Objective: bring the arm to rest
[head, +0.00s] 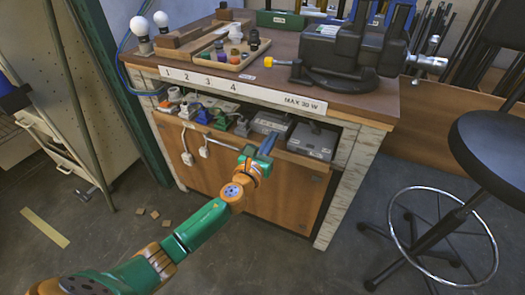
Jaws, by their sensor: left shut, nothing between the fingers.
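My left arm (205,225) comes in from the lower left, green and orange, and reaches toward the front of the workbench. My left gripper (266,146) is at its end, in front of the open shelf under the bench top. Its fingers are close together, and nothing shows held between them. From this view I cannot tell how far the gripper is from the shelf. My right arm and gripper are not in the picture.
The workbench (300,85) carries a black vise (345,50), a tray of small parts (228,52) and two white bulbs (140,26). Grey boxes (312,141) and plugs fill the shelf. A black stool (490,140) stands right. Small blocks (154,214) lie on open floor.

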